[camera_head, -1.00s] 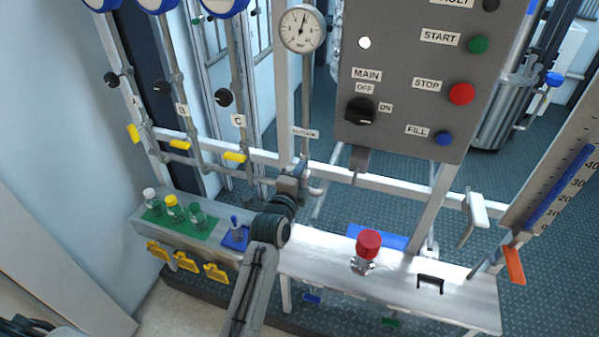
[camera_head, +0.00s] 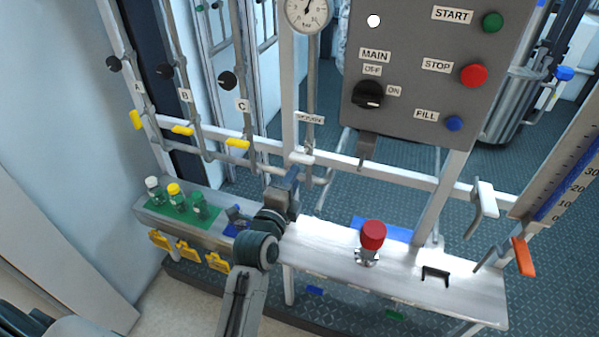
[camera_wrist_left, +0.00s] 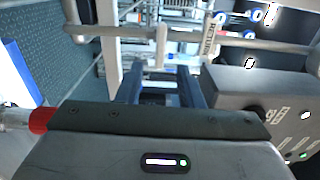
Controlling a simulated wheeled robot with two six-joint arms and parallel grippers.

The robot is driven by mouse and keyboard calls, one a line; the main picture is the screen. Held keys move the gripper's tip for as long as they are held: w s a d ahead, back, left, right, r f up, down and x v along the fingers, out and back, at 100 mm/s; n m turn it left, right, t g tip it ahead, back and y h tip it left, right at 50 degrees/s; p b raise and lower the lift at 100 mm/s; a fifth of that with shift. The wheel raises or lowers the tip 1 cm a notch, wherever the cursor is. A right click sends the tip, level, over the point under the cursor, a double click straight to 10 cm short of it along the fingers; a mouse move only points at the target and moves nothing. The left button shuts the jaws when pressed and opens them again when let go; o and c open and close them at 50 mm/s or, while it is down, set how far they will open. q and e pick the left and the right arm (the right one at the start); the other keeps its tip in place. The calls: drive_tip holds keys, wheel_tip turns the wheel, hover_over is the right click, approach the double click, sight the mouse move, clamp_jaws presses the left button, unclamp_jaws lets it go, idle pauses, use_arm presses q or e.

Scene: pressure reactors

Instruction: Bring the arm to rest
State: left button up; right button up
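My left arm comes in from the bottom of the head view, and its gripper (camera_head: 288,182) is above the bench, in front of the white rail and below the gauge pipe. In the left wrist view, the two dark blue fingers (camera_wrist_left: 165,88) stand apart with nothing visible between them, so the gripper looks open and empty. From the head view I cannot tell if it touches the pipework behind it. My right gripper is not in view.
The bench (camera_head: 325,258) carries a red-capped fitting (camera_head: 372,237), bottles on a green mat (camera_head: 215,212) and a black handle (camera_head: 435,275). Above hang the control panel (camera_head: 410,125) and gauge (camera_head: 308,10). An orange-handled lever (camera_head: 523,256) is at right. Floor shows in front.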

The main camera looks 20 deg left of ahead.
use_arm(q)
drive_tip(key=shift+s, duration=1.2)
